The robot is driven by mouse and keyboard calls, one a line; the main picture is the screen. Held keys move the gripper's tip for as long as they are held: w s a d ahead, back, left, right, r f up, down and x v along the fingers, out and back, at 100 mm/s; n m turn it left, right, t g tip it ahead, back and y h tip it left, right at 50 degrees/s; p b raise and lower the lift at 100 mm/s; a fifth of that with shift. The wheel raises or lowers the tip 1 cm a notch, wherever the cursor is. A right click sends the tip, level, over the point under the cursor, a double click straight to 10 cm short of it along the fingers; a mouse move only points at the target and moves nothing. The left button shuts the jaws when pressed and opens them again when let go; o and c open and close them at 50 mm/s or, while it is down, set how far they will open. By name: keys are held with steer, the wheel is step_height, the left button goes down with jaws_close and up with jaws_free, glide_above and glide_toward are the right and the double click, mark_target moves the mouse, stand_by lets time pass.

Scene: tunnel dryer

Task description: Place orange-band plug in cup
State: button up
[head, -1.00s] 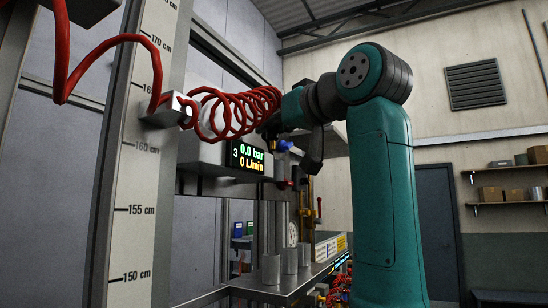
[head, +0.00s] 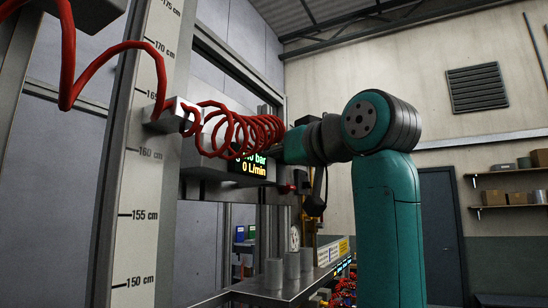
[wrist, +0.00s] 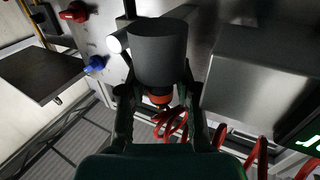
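In the wrist view my gripper (wrist: 158,82) has its two dark fingers on either side of a dark grey cylinder with an orange band (wrist: 160,99) at its near end. The fingers appear closed on it; this looks like the orange-band plug. Its grey, round-ended body points away from my palm. In the head view the red coil and my arm hide the gripper and plug. Three grey metal cups (head: 273,273) stand upright in a row on the metal shelf, apart from the gripper. Their insides cannot be seen.
A red coiled hose (head: 232,132) hangs across the front of the display box (head: 250,168); its coils show below the gripper in the wrist view. A red knob (wrist: 75,12) and blue knob (wrist: 95,64) are on the panel. The metal shelf (head: 262,294) is narrow.

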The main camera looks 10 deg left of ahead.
steer(key=shift+o, duration=0.2)
steer(key=shift+r, duration=0.1)
steer(key=shift+r, duration=0.1)
steer(key=v, duration=1.2)
